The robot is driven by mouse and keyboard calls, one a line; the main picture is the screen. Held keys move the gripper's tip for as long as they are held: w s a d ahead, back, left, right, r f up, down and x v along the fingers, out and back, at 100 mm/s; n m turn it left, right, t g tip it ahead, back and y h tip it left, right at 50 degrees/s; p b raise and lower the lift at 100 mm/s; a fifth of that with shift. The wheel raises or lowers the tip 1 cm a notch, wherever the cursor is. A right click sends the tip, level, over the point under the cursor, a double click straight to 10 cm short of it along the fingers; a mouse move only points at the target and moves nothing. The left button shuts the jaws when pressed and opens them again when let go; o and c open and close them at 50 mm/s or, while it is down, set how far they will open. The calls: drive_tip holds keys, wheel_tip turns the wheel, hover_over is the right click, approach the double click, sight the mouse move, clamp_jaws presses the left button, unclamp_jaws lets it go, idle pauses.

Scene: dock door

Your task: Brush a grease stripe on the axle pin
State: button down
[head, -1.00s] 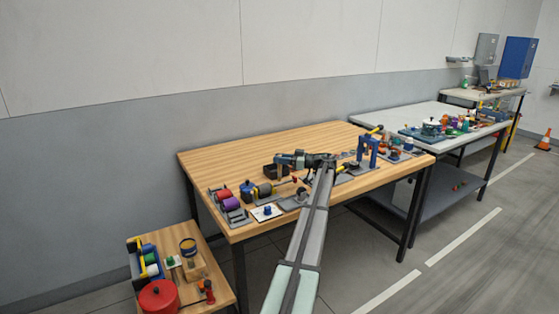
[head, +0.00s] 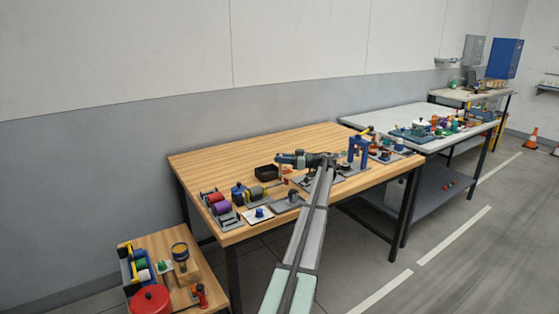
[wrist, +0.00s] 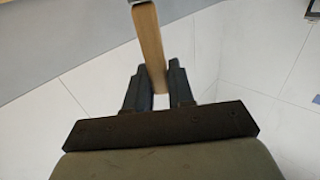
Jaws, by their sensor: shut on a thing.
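My gripper (wrist: 160,82) is shut on a flat wooden handle (wrist: 150,45), probably the brush's. The handle runs up from between the fingers, and a grey part shows at the top edge of the wrist view; the rest is cut off. In the head view my gripper (head: 282,158) is above the wooden bench, left of the end of my arm. The handle is too small to make out there. I cannot surely tell which part on the bench is the axle pin; my arm hides some of the bench.
The wooden bench (head: 220,162) holds a black bin (head: 266,172), a blue pot (head: 238,194), a yellow-and-black cylinder (head: 256,192), spools (head: 221,208) and a blue frame (head: 358,150). The bench's back left is clear.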

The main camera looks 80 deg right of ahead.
drive_tip(key=w+a, duration=0.4)
drive_tip(key=shift+w+f, duration=0.15)
idle(0.7)
drive_tip(key=shift+a, duration=0.1)
wheel_tip(320, 180, up, 6)
idle(0.9)
wheel_tip(320, 180, up, 3)
drive_tip(key=shift+r, duration=0.1)
idle(0.5)
drive_tip(key=shift+f, duration=0.25)
idle(0.5)
wheel_tip(320, 180, down, 7)
drive_tip(key=shift+f, duration=0.15)
idle(0.6)
